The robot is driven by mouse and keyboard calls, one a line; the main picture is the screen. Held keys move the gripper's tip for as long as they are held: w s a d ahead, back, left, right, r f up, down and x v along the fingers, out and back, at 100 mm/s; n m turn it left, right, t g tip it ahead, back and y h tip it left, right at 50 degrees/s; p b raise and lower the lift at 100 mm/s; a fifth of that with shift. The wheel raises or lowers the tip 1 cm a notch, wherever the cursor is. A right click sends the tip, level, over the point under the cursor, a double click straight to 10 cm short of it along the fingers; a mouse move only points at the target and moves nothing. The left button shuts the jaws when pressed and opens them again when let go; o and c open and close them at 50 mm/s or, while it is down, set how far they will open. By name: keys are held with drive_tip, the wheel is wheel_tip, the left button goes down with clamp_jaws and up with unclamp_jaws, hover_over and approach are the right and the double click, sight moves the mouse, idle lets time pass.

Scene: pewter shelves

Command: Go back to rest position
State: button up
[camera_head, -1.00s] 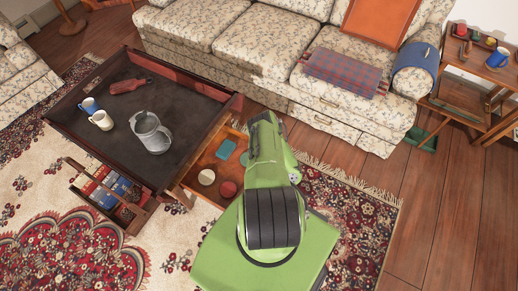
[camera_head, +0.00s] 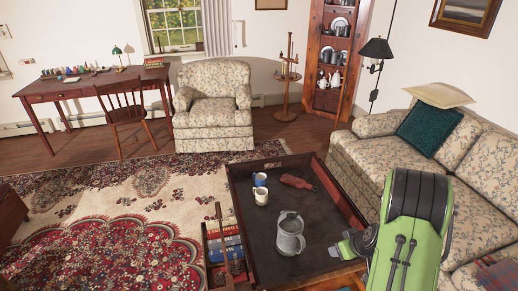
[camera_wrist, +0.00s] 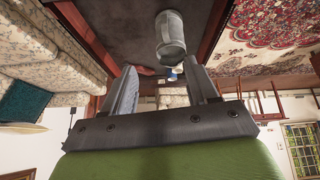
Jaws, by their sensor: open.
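My green arm stands at the right in the head view, beside the coffee table (camera_head: 330,265). My gripper (camera_wrist: 165,80) shows in the wrist view with its two fingers apart and nothing between them touching either one. In the head view part of it shows near the table's right edge. A grey metal pitcher (camera_head: 290,238) stands upright on the dark table top, left of my gripper and apart from it. The pitcher also shows beyond the fingers in the wrist view (camera_wrist: 170,38).
A blue mug (camera_head: 260,180), a white mug (camera_head: 261,197) and a red bottle-like object (camera_head: 297,182) are on the table. A floral sofa (camera_head: 380,160) borders it on the right. An armchair (camera_head: 213,110) and desk (camera_head: 90,90) stand farther back. Rug floor lies open at left.

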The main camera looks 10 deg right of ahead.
drive_tip(key=s+a+r, duration=0.4)
drive_tip(key=a+r, duration=0.3)
drive_tip(key=r, duration=0.3)
drive_tip(key=s+a+r, duration=0.3)
drive_tip(key=a+r, duration=0.3)
drive_tip(key=r, duration=0.5)
drive_tip(key=s+a+r+m+p, duration=0.1)
drive_tip(key=s+a+r, duration=0.1)
drive_tip(key=s, duration=0.6)
drive_tip(key=s+a+r+m, duration=0.1)
drive_tip(key=s+r, duration=0.3)
drive_tip(key=s, duration=0.4)
drive_tip(key=shift+s+a+m+g+h+p, duration=0.3)
drive_tip(key=shift+a+p, duration=0.05)
drive_tip(key=shift+a, duration=0.55)
